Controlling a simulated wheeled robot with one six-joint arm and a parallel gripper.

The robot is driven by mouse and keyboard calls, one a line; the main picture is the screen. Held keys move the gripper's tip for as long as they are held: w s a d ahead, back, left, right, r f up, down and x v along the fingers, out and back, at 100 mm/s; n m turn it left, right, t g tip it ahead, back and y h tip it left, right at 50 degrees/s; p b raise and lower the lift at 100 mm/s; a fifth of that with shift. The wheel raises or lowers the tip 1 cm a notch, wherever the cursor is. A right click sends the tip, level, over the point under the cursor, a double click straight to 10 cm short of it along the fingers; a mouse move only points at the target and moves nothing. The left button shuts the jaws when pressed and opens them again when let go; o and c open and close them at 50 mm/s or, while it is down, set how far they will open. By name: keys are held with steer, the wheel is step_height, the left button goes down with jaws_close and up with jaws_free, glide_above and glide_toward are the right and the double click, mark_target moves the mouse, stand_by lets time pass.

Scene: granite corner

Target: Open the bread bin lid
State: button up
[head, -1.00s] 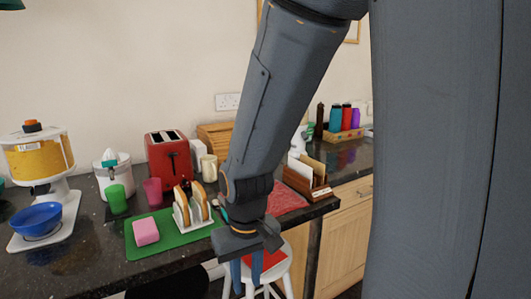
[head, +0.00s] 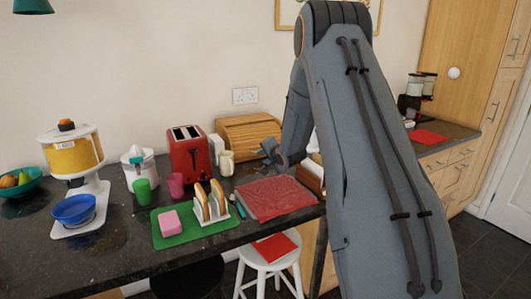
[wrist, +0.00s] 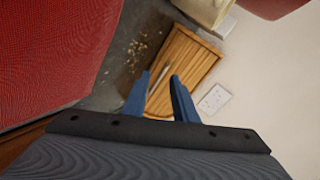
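The bread bin (head: 247,137) is a light wooden box with a slatted lid, standing on the dark counter against the wall, right of the toaster. Its lid looks shut. In the wrist view the bread bin (wrist: 190,62) lies ahead, seen tilted, with a pale bar across its front that may be a handle. My gripper (head: 268,151) is in front of the bin's right end in the head view. In the wrist view my gripper (wrist: 160,78) has its two blue fingers apart with nothing between them, pointing at the bin and overlapping its lower part in the picture. Contact is not visible.
A red cloth (head: 277,197) lies in front. A toast rack (head: 210,204) stands on a green mat (head: 163,241). A socket (wrist: 214,99) is on the wall. Crumbs lie before the bin.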

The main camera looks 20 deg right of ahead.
steer(key=w+d+m, duration=0.1)
steer(key=d, duration=0.1)
steer(key=w+d+f+m+t, duration=0.1)
steer(key=w, duration=0.1)
steer(key=w+d+f+m+t, duration=0.1)
steer(key=d, duration=0.1)
steer(key=shift+w+d+f+y, duration=0.1)
steer(key=shift+w+d+y, duration=0.05)
steer(key=shift+d+y, duration=0.2)
steer(key=shift+w+d+f+m+t+y, duration=0.2)
steer(key=shift+w+d+m+t+y, duration=0.1)
steer(key=shift+d+t, duration=0.1)
steer(key=shift+p+x, duration=0.9)
steer(key=shift+x, duration=2.95)
jaws_close()
